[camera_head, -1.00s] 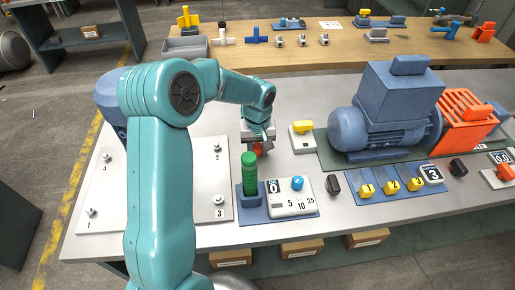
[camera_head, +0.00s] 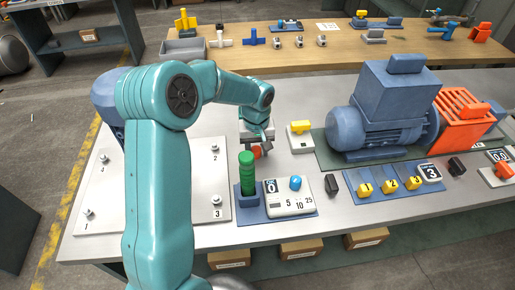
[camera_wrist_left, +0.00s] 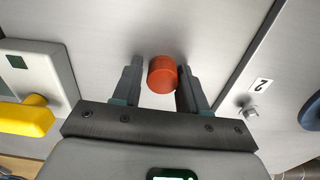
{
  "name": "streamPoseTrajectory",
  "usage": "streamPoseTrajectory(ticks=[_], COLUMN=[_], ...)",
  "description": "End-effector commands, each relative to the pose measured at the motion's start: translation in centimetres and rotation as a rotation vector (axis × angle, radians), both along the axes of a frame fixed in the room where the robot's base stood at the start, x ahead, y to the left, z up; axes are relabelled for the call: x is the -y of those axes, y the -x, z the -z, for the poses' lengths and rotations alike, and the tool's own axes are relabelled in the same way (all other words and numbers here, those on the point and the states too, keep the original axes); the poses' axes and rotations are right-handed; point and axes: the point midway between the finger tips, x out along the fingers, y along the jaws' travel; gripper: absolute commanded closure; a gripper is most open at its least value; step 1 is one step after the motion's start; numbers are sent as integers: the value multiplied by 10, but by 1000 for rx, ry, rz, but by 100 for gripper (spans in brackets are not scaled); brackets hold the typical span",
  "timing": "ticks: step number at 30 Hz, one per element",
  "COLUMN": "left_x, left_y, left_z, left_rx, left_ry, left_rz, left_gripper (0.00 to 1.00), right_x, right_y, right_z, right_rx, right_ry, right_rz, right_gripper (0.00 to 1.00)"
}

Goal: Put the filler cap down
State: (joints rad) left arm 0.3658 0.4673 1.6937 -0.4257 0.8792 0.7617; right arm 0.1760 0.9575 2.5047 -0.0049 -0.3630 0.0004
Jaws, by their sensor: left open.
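The filler cap, a small orange-red cylinder (camera_head: 256,153), is at the grey bench top behind the green bottle. It also shows in the left wrist view (camera_wrist_left: 162,75), between the two fingers. My left gripper (camera_head: 258,149) is open around the cap, low over the bench. In the left wrist view the left gripper (camera_wrist_left: 158,85) has a clear gap between its left finger and the cap. The right finger is very close to the cap, and I cannot tell whether they touch. My right gripper is not in view.
A green bottle (camera_head: 247,173) in a blue holder and a dosing panel (camera_head: 290,197) stand in front of the cap. A white box with a yellow handle (camera_head: 300,137) is just right of the gripper. A blue motor (camera_head: 372,115) stands further right. A numbered plate (camera_head: 190,180) lies left.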

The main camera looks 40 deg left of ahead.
Motion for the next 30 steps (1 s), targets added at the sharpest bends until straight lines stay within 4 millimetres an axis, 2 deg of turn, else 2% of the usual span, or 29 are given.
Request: streamPoseTrajectory(ticks=[1, 8, 11, 13, 15, 24, 30], left_x=[1, 0, 0, 0, 0, 1, 2], left_y=[9, 9, 9, 9, 7, 5, 5], left_z=[13, 12, 3, -8, -18, -94, -121], left_rx=[-34, -35, -34, -34, -27, -18, -18], left_ry=[6, 6, 5, 5, 3, 3, 4], left_rz=[4, 5, 6, 6, 5, 5, 3], left_gripper=[41, 41, 41, 41, 41, 41, 41], right_x=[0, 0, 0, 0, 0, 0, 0], right_y=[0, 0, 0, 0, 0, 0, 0], right_z=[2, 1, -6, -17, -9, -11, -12], right_rx=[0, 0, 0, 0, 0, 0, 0], right_ry=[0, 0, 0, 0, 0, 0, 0], right_rz=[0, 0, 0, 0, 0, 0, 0], right_gripper=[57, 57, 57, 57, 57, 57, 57])
